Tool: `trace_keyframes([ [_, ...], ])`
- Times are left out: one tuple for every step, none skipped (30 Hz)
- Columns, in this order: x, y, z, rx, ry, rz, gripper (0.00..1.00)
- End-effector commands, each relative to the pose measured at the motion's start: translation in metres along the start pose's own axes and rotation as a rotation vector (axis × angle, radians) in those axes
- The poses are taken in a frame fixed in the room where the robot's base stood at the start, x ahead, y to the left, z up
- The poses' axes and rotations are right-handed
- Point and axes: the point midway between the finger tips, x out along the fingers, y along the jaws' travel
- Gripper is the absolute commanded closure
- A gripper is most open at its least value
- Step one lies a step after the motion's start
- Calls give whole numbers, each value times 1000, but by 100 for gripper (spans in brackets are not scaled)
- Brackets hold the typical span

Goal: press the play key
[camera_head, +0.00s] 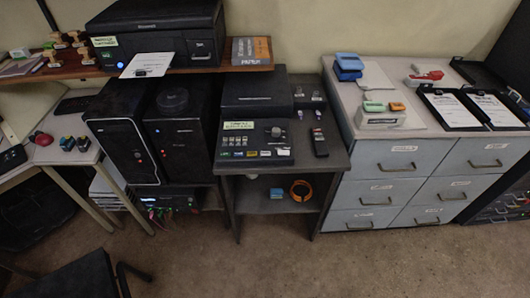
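A black console panel (293,158) lies on the small dark table in the middle of the head view. A pale green label (239,125) and a round knob (275,131) sit higher on the panel. My gripper is not in view.
A dark handset (319,142) lies right of the panel, and a black box (257,95) stands behind it. Black computer towers (128,145) stand left. A grey drawer cabinet (395,163) stands right. The floor (330,262) in front is clear; a dark chair-like object (78,277) is lower left.

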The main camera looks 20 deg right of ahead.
Motion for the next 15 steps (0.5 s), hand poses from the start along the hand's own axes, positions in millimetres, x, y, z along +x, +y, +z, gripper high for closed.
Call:
trace_keyframes([
  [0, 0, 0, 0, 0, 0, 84],
  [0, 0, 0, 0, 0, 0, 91],
  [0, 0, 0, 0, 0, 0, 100],
  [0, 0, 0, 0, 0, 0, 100],
  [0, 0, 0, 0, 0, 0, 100],
  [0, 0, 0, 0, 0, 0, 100],
  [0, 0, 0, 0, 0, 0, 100],
  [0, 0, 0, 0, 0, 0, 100],
  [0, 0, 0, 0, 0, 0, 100],
  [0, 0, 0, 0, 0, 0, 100],
  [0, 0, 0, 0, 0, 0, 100],
  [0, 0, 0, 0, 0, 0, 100],
  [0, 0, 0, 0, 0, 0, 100],
  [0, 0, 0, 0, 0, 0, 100],
  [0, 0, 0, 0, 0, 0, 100],
])
